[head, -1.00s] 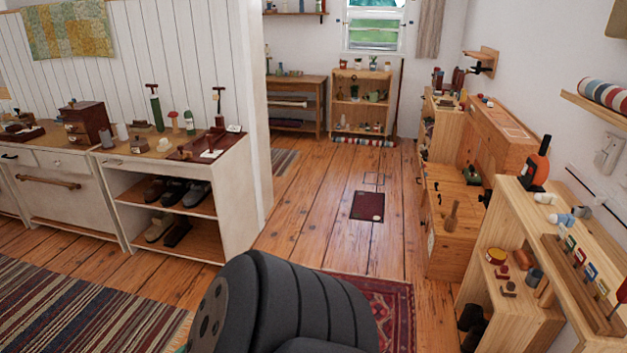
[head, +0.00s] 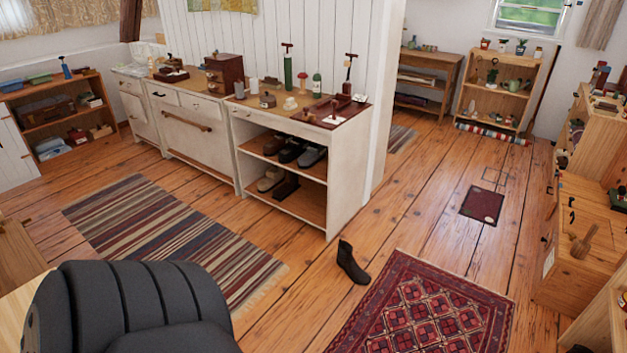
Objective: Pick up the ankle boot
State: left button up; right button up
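A black ankle boot (head: 351,263) stands upright on the wooden floor, between the white open-shelf cabinet and the red patterned rug. Its shaft is at the upper left and its toe points to the lower right. It is apart from both the cabinet and the rug. Neither of my grippers shows in the head view.
The white cabinet (head: 338,199) has several shoes on its shelves. The red rug (head: 425,312) lies right of the boot, a striped rug (head: 165,228) to the left. Bare floor surrounds the boot. Wooden cabinets (head: 577,250) line the right side.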

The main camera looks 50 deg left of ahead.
aim_at(345, 260)
jog(key=u, duration=1.35)
jog(key=i+l+z, duration=0.2)
jog(key=i, duration=0.1)
